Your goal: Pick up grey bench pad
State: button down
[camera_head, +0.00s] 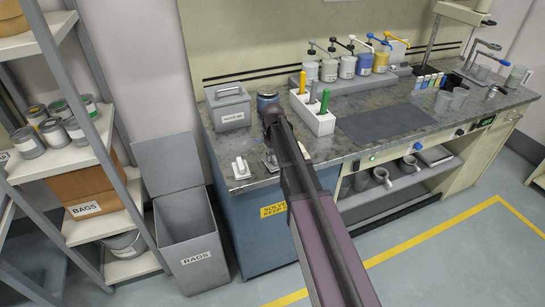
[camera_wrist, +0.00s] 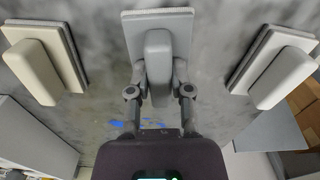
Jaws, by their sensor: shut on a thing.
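In the wrist view the grey bench pad (camera_wrist: 128,30), a flat grey plate with a raised block handle, lies at the top centre on the worktop. My gripper (camera_wrist: 160,75) has a finger on each side of the handle and is shut on it. In the head view the grey pad (camera_head: 270,163) is mostly hidden by my gripper and arm. I cannot tell whether it is lifted. A cream pad (camera_wrist: 38,68) lies to its left and a paler pad (camera_wrist: 285,78) to its right in the wrist view. A white pad (camera_head: 240,168) shows left of my gripper in the head view.
A grey lidded box (camera_head: 229,108), a dark jar (camera_head: 268,101) and a white holder (camera_head: 311,115) with coloured handles stand behind my gripper. A dark mat (camera_head: 385,122) lies to the right. An open rags bin (camera_head: 190,242) stands below the bench's left end.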

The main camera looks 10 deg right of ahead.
aim_at(273, 155)
jog(key=shift+r+p, duration=1.3)
jog(key=shift+r, duration=0.15)
jog(key=shift+s+r, duration=0.2)
jog(key=shift+s, duration=0.05)
jog(key=s+r+p, duration=0.1)
jog(key=s, duration=1.4)
jog(key=shift+s, duration=0.25)
jog(key=c, duration=1.3)
grip_release()
grip_shut()
jog(key=shift+a, duration=0.2)
